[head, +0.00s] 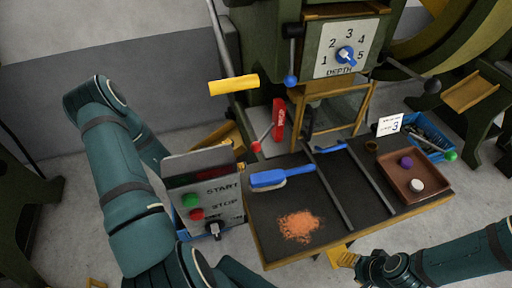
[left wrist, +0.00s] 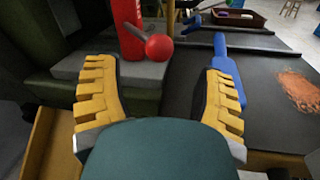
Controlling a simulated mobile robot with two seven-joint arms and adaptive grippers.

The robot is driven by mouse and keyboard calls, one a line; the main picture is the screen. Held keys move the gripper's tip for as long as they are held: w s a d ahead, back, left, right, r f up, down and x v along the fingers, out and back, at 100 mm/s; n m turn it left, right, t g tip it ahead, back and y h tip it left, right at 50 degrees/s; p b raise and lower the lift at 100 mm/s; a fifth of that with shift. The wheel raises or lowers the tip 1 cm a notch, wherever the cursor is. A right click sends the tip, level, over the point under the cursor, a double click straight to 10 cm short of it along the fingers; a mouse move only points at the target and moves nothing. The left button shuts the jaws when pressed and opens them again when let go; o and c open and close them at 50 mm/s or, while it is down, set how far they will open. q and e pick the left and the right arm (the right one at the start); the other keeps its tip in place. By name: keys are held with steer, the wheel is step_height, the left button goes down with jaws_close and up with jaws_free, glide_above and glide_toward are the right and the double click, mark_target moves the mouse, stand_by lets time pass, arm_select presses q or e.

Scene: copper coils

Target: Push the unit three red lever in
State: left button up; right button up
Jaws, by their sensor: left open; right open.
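The red lever has a red ball knob (head: 256,147) on a thin rod beside an upright red housing (head: 279,118), at the back left of the bench. In the left wrist view the red ball (left wrist: 159,47) and red housing (left wrist: 128,25) stand on a grey block ahead of the fingers. My left gripper (head: 239,152) is partly hidden behind the control box, left of the lever. Its yellow fingers (left wrist: 158,70) are spread, with nothing between them, and the ball is beyond the tips, apart from them. My right gripper (head: 341,257) is open below the bench's front edge, far from the lever.
A control box (head: 205,197) with START and STOP buttons stands left of the bench. A blue brush (head: 281,178), copper shavings (head: 299,225) and a brown tray (head: 432,180) are on the dark bench. A yellow handle (head: 234,85) hangs above; a card reads 3 (head: 389,126).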

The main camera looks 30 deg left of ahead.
mark_target(255, 146)
arm_select(q)
steer(key=x, duration=0.7)
steer(key=shift+w+d+b, duration=0.1)
steer(key=shift+w+b, duration=0.05)
steer(key=shift+b, duration=0.25)
steer(key=shift+o, duration=0.2)
